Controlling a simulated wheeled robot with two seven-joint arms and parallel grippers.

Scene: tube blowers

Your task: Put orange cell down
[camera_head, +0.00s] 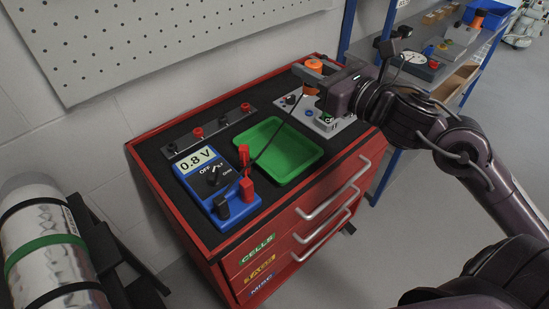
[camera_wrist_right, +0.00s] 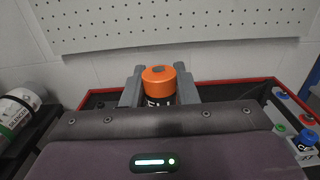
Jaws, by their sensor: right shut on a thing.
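The orange cell (camera_head: 314,66) is in the fingers of my right gripper (camera_head: 306,76), near the back right of the red cabinet's top, by the grey panel (camera_head: 325,118). In the right wrist view the orange cell (camera_wrist_right: 159,74) stands upright between the two grey fingers of the right gripper (camera_wrist_right: 160,88), which are shut on it. Its lower part is hidden by the wrist. I cannot tell whether its base touches anything. My left gripper is not in view.
A green tray (camera_head: 268,172) lies empty mid-cabinet. A blue meter (camera_head: 214,180) reading 0.8 V stands left, with red and black plugs and a cable. A strip with red terminals (camera_head: 208,130) lies at the back. A blue shelf (camera_head: 440,60) stands right.

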